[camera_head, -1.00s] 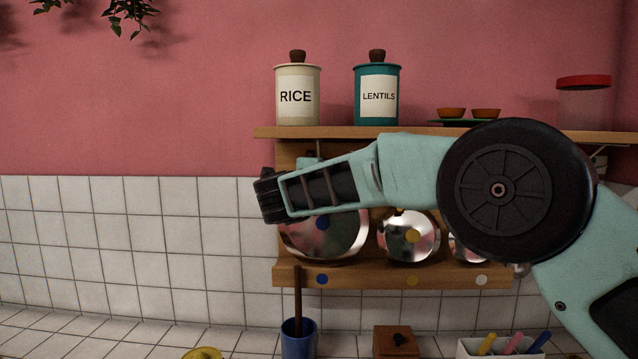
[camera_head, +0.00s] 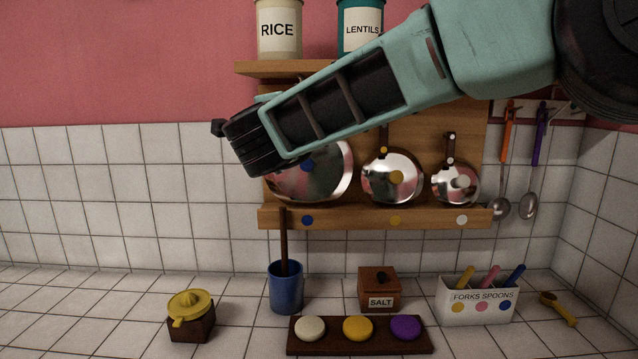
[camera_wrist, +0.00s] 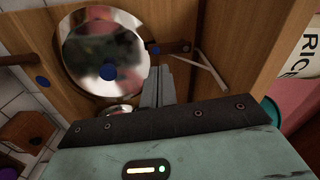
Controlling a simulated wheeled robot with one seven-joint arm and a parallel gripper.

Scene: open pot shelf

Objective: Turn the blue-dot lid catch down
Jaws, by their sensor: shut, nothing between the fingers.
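The blue-dot lid (camera_head: 325,180) is a round shiny lid at the left of the wooden rack, partly behind my arm. It also shows in the wrist view (camera_wrist: 85,45), with a blue dot at its centre. Its catch (camera_wrist: 182,47) is a dark strip on the back board in the wrist view, with a small blue dot near the lid's rim. The head view hides this catch behind my arm. My gripper (camera_wrist: 158,70) is shut and empty, its fingertips close to the catch and the lid's rim. I cannot tell if they touch.
The yellow-dot lid (camera_head: 405,180) and white-dot lid (camera_head: 452,190) hang to the right. A pale bracket (camera_wrist: 210,72) is near the catch. The rice jar (camera_head: 279,30) stands on the shelf above. A blue pot (camera_head: 286,290) stands on the counter below.

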